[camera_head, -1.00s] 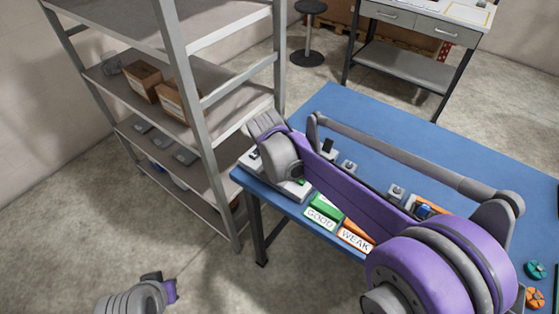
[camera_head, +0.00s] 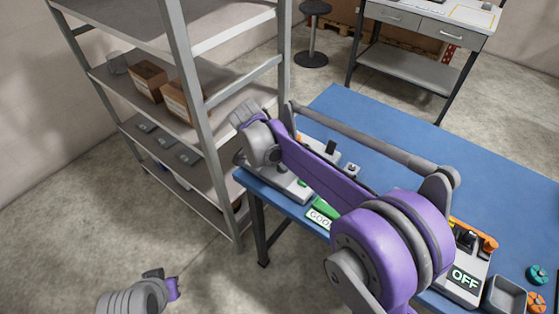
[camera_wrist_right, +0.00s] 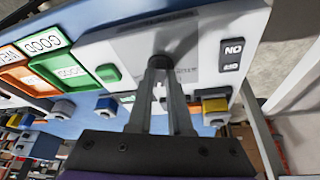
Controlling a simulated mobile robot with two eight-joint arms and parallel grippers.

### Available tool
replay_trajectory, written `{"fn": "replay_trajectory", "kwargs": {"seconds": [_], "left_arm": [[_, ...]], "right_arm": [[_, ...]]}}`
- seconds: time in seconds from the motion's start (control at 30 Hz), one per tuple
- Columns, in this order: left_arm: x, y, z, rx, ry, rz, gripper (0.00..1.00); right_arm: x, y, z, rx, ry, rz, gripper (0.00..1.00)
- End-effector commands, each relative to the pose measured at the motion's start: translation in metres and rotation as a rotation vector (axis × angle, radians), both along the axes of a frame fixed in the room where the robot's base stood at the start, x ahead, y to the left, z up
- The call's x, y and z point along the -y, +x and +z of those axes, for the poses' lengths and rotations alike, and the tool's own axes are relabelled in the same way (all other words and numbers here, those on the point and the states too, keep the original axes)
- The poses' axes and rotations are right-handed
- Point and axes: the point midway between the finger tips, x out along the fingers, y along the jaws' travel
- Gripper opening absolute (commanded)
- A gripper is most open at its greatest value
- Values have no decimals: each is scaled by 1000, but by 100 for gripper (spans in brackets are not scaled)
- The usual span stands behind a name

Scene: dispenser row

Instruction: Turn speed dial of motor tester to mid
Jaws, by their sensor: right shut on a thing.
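The motor tester shows in the right wrist view as a pale grey panel (camera_wrist_right: 120,45) with a green button and a dark ON/OFF label plate, its lettering upside down. In the head view its pale body (camera_head: 292,188) lies at the table's left corner, partly covered by my right arm. My right gripper (camera_wrist_right: 170,75) is shut on the dark round speed dial (camera_wrist_right: 172,45); the fingers hide part of it, and I cannot read its setting. My left gripper (camera_head: 160,284) hangs at the lower left, away from the table; its jaw opening is unclear.
Green GOOD tray (camera_head: 320,215) lies beside the tester. A white box marked OFF (camera_head: 463,278), a grey tray (camera_head: 505,296) and two small knobbed parts stand at the right. A metal shelf (camera_head: 187,120) stands left of the blue table (camera_head: 400,145).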

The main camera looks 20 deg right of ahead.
Motion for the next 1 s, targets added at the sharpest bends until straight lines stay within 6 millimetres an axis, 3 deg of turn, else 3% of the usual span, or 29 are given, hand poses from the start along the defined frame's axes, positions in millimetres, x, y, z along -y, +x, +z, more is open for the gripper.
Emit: {"fn": "replay_trajectory", "kwargs": {"seconds": [0.5, 0.53, 0.7, 1.0], "left_arm": [[0, 0, 0, 0, 0, 0, 0], [0, 0, 0, 0, 0, 0, 0], [0, 0, 0, 0, 0, 0, 0], [0, 0, 0, 0, 0, 0, 0]], "right_arm": [[0, 0, 0, 1, 0, -19, 0], [0, 0, 0, 1, 0, -19, 19], [0, 0, 0, 0, 0, -19, 48], [-1, 0, 1, 0, 0, -18, 48]]}}
